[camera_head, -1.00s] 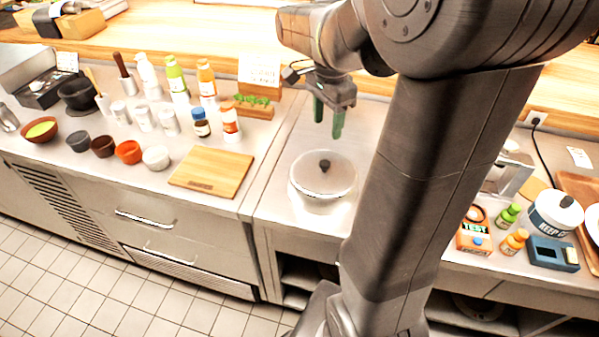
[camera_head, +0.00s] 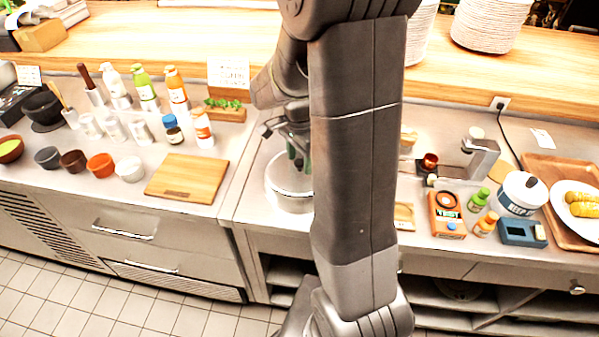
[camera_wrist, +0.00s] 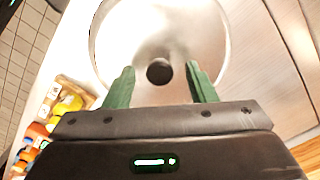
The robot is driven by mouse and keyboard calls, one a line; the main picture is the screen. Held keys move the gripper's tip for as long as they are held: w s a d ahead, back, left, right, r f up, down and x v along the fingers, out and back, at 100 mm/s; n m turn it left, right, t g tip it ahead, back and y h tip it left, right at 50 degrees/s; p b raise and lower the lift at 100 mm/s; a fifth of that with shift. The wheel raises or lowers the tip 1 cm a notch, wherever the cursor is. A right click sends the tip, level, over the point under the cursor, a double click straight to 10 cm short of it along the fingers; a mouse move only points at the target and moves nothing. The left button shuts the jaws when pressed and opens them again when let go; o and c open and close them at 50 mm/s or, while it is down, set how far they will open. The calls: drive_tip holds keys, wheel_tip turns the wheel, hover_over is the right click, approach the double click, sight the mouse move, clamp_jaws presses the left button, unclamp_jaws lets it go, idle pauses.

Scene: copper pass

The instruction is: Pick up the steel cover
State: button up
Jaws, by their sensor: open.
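The steel cover (camera_head: 288,181) is a round shiny lid on a pot on the steel counter, partly hidden behind my arm in the head view. In the wrist view the cover (camera_wrist: 190,28) fills the upper middle, and its dark round knob (camera_wrist: 159,71) shows between my fingers. My gripper (camera_wrist: 160,80) has two green fingers, spread apart on either side of the knob with gaps to it. In the head view my gripper (camera_head: 300,160) is over the cover, partly hidden by my arm. I cannot tell its exact height above the knob.
A wooden cutting board (camera_head: 188,178) lies left of the pot, with bottles and small bowls beyond it. Right of my arm stand an orange box (camera_head: 446,214), small bottles, a white canister (camera_head: 521,192) and a blue holder (camera_head: 522,233). A wooden shelf runs behind.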

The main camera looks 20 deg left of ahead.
clamp_jaws()
drive_tip(key=shift+r, duration=0.1)
